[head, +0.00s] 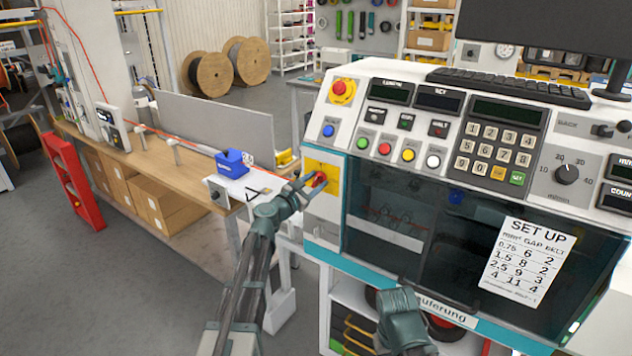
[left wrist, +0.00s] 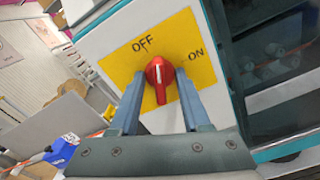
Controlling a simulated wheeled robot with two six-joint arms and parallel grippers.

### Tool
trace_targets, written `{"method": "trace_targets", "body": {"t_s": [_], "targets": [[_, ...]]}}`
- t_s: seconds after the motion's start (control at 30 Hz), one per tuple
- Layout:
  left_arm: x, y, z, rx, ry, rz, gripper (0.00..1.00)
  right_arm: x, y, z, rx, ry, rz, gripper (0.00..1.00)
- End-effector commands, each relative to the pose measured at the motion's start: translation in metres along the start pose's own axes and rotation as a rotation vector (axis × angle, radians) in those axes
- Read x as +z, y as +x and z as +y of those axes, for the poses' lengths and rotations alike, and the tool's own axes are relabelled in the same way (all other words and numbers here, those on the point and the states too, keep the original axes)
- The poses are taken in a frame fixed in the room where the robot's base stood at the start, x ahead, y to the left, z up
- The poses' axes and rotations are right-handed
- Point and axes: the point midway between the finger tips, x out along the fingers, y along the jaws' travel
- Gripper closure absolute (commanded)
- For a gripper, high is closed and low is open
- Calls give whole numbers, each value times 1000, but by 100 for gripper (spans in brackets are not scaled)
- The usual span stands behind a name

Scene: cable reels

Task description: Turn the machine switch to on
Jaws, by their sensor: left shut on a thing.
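The machine switch is a red rotary knob (left wrist: 159,75) on a yellow plate (left wrist: 205,72) marked OFF and ON. The white line on the knob points up in the left wrist view, nearer to OFF than to ON. In the head view the red knob (head: 320,179) sits on the machine's left front panel, partly hidden by my gripper. My left gripper (head: 308,183) is shut on the knob, with one finger on each side of it. My right gripper (head: 402,312) shows at the bottom middle of the head view, below the machine front; its jaws are not clear.
The control panel (head: 435,124) with buttons and a keypad is above. A red emergency button (head: 342,90) sits over the yellow plate. A dark window with a set-up sheet (head: 527,262) is to the right. A wooden bench (head: 135,165) with a blue box (head: 234,162) stands left.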

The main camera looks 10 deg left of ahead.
Motion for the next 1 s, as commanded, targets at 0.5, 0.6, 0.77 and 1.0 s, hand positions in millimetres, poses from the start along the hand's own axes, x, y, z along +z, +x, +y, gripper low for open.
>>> {"method": "trace_targets", "body": {"t_s": [0.5,0.6,0.77,1.0], "targets": [[0,0,0,-1,727,0,84,0,0,0,0,0,0,100],[0,0,0,-1,867,0,84,0,0,0,0,0,0,100],[0,0,-1,-1,1064,0,84,0,0,0,0,0,0,100],[0,0,0,-1,1087,0,25,0,0,0,0,0,0,100]]}}
